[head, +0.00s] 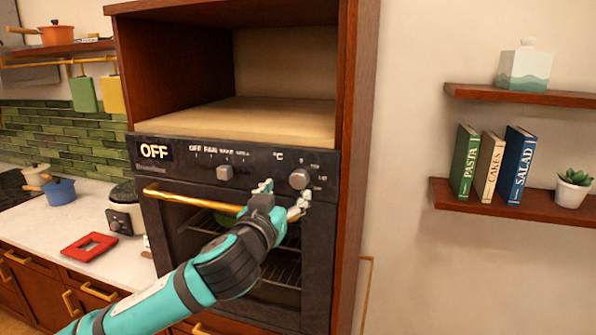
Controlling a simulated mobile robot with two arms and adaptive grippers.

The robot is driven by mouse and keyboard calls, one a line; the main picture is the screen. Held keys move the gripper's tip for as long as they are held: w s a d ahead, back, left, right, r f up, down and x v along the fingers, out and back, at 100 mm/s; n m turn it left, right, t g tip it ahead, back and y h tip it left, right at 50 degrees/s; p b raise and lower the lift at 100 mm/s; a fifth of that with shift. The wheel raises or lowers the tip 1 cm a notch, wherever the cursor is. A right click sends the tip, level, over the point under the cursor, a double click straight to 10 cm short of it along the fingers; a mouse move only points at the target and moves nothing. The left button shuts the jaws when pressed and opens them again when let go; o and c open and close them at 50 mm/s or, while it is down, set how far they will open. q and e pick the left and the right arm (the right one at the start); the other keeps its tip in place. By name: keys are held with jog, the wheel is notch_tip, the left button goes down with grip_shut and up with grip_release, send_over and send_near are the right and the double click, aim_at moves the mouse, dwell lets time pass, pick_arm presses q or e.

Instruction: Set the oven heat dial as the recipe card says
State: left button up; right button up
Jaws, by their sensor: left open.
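The oven (320,225) is set in a wooden cabinet, with a dark panel across its top. The heat dial (299,179) is the round right-hand knob, below and right of a °C mark. A second knob (225,172) sits left of it, under mode labels. The display (154,151) reads OFF. My left gripper (285,191) is open in front of the panel, just below and left of the heat dial. One finger is close to the dial; I cannot tell if they touch. I see no readable recipe card. My right gripper is not in view.
A gold handle (190,199) crosses the oven door below the panel, partly behind my left gripper. The cabinet niche (240,119) above is empty. A counter (45,226) with pots stands left. A shelf (500,204) with cookbooks and a plant hangs right.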

aim_at(298, 181)
pick_arm(q)
jog(key=p+x, duration=0.2)
jog(key=x, duration=0.4)
jog(key=shift+a+r, duration=0.2)
jog(key=shift+w+d+f+p, duration=0.15)
jog(key=shift+w+d+p, duration=0.2)
jog(key=shift+w, duration=0.35)
jog(key=shift+s+a, duration=0.1)
jog(key=shift+c, duration=1.2)
jog(key=c, duration=0.9)
jog(key=shift+f, duration=0.1)
